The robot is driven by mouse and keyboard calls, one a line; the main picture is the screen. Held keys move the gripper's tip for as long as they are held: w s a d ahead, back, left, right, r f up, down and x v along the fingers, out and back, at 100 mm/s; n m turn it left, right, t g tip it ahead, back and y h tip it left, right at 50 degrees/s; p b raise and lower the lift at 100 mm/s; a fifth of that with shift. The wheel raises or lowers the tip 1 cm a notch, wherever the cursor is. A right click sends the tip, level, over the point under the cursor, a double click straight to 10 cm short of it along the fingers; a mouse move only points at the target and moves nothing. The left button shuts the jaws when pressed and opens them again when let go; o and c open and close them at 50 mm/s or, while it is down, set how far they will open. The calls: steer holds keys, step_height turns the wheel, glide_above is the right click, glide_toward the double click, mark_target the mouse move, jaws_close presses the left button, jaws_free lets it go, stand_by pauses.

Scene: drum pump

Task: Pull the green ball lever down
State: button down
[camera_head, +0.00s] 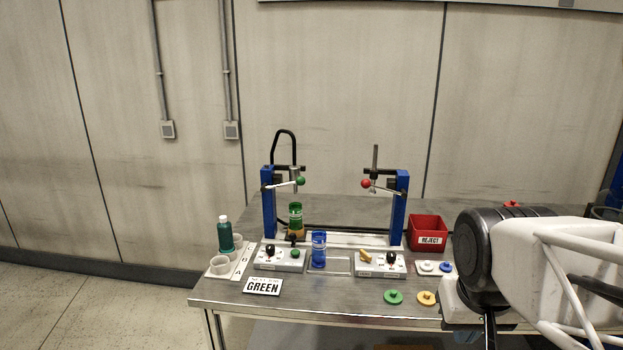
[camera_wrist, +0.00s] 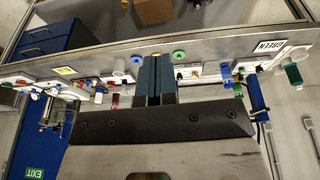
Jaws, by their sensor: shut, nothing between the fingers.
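The green ball lever (camera_head: 300,181) sticks out to the right from the top of the left blue post (camera_head: 268,216), above a green clear cup (camera_head: 295,216). Its arm is nearly level, with the ball slightly raised. A red ball lever (camera_head: 365,183) faces it from the right post (camera_head: 399,207). My gripper (camera_wrist: 154,58) is shut and empty in the wrist view, its two dark blue fingers together. In the head view my wrist is at the right front of the table, well away from the green lever. The fingers are mostly hidden there.
A blue cup (camera_head: 319,250) stands between two control boxes (camera_head: 281,258) (camera_head: 380,263). A red REJECT bin (camera_head: 428,232) is right of the posts. A GREEN sign (camera_head: 263,286), a green bottle (camera_head: 224,234) and loose discs (camera_head: 393,297) sit around. The front middle table is clear.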

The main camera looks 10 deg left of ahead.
steer(key=w+a+r+n+t, duration=0.1)
steer(key=w+a+r, duration=0.25)
steer(key=w, duration=0.55)
steer(key=w+a+r+t, duration=0.1)
steer(key=w+a+r, duration=0.3)
steer(key=w, duration=0.6)
steer(key=w+a+r+n, duration=0.1)
steer(key=w+a+r, duration=0.1)
steer(key=w+a, duration=0.5)
steer(key=w+a+n+t, duration=0.1)
steer(key=w+a+t, duration=0.1)
steer(key=w+a, duration=1.7)
steer(key=w, duration=0.4)
steer(key=shift+w+a+f+n+t+y, duration=0.3)
steer(key=shift+f, duration=0.1)
steer(key=shift+w+f, duration=0.1)
steer(key=shift+f, duration=0.05)
glide_toward(299, 181)
step_height(299, 181, down, 4)
steer(key=w, duration=0.1)
steer(key=shift+w+a+f, duration=0.1)
steer(key=shift+w+f, duration=0.35)
steer(key=shift+w, duration=0.4)
steer(key=shift+w+a+f, duration=0.1)
steer(key=shift+w+f, duration=0.4)
steer(key=shift+w, duration=0.4)
